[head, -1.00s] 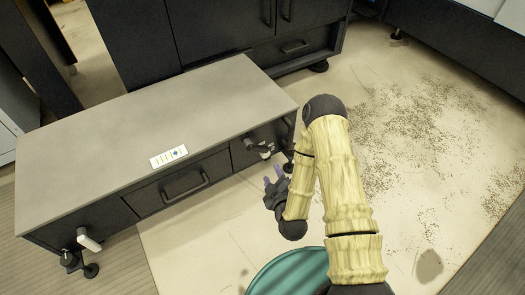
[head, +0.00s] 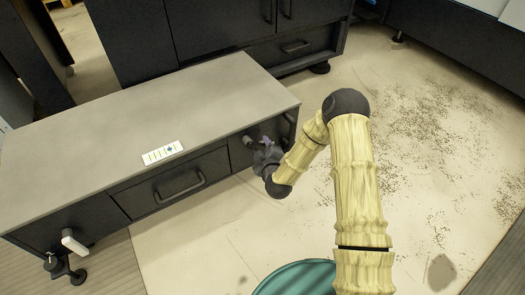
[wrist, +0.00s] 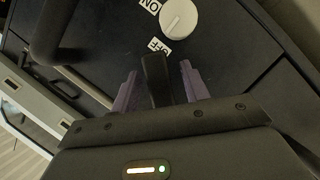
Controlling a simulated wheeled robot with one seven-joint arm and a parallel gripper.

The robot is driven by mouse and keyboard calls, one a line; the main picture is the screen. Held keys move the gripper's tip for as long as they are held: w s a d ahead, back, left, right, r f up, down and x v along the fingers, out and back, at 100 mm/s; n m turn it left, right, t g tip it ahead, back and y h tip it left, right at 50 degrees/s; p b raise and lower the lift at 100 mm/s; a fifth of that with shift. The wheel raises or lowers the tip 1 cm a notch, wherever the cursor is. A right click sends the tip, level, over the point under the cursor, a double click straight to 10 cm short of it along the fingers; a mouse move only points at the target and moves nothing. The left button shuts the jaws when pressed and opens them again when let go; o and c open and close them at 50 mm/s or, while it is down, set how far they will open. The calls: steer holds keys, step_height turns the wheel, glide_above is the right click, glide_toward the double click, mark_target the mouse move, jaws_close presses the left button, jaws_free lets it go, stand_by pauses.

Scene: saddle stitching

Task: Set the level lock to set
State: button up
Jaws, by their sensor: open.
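A round white knob (wrist: 178,18) with ON and OFF labels is on the dark front panel, at the top of the wrist view. A black bar (wrist: 156,78) stands between my gripper's purple fingers in the wrist view; I cannot tell whether it is a lever on the panel or whether it touches them. No label reading "set" is legible. My gripper (wrist: 157,85) is open. In the head view my gripper (head: 264,146) is at the right end of the low cabinet's front and partly hides the fittings there.
The low grey-topped cabinet (head: 150,120) has a drawer handle (head: 180,188) and a label strip (head: 162,152). A white lever (head: 73,241) is at its left end. A teal round object (head: 295,280) is on the floor at the bottom. Floor to the right is open, with scattered specks.

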steer(key=shift+c, duration=0.3)
jaws_close()
